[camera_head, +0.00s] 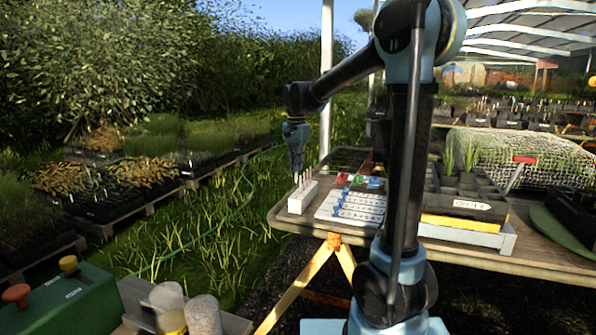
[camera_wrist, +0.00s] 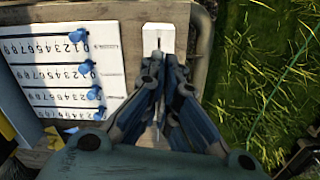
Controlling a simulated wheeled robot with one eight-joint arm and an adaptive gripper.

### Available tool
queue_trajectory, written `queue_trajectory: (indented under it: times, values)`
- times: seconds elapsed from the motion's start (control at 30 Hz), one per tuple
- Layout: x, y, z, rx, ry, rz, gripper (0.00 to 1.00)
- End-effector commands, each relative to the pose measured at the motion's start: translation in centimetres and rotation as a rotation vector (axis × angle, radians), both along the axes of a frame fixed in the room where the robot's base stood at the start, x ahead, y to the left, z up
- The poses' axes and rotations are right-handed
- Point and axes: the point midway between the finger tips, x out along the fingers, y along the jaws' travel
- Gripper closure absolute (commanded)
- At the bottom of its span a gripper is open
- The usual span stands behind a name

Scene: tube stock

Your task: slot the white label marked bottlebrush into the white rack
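My gripper (camera_head: 297,178) points down right over the rack. In the wrist view my gripper (camera_wrist: 164,64) has its fingertips close together at the rack's near end. A narrow pale strip shows between the fingers, but I cannot tell if it is a held label. I cannot read the word bottlebrush on anything.
A white number board (camera_head: 352,207) with blue pegs lies right of the rack; it also shows in the wrist view (camera_wrist: 70,62). Red, green and blue items lie behind it. A black pot tray (camera_head: 462,190) stands farther right. Grass lies beyond the table's left edge.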

Motion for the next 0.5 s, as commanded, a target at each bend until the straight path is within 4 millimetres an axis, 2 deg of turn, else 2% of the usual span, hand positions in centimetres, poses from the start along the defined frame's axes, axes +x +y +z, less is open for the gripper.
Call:
queue_trajectory:
  times: [0.2, 0.5]
  values:
    - [-0.1, -0.2, -1.3, 0.0, 0.0, 0.185, 1.0]
    - [-0.1, -0.3, -2.1, 0.0, 0.0, 0.221, 1.0]
